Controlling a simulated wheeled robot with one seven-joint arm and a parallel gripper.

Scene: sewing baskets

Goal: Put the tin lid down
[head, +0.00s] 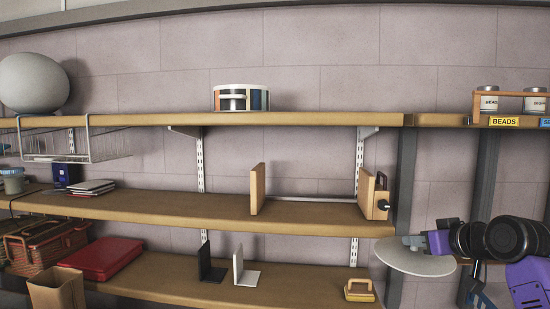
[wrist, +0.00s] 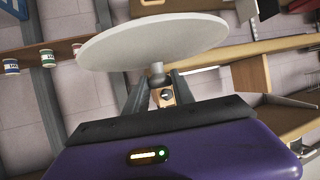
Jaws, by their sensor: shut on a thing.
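The tin lid is a pale grey-white round disc (head: 412,260) in front of the shelves at the right of the head view. It is roughly level there, with its small knob on top. In the wrist view the lid (wrist: 150,38) spreads across the top, with its knob between the finger tips. My gripper (head: 414,241) is shut on the knob; its dark fingers (wrist: 158,80) also show in the wrist view. The lid appears held in the air, clear of the shelves. A round striped tin (head: 240,98) stands on the top shelf.
The top shelf (head: 330,120) is bare right of the striped tin. The middle shelf (head: 150,208) holds wooden bookends (head: 257,190) with room between them. The bottom shelf has metal bookends (head: 242,268) and a small yellow-handled box (head: 359,290). A bead-jar rack (head: 510,121) stands far right.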

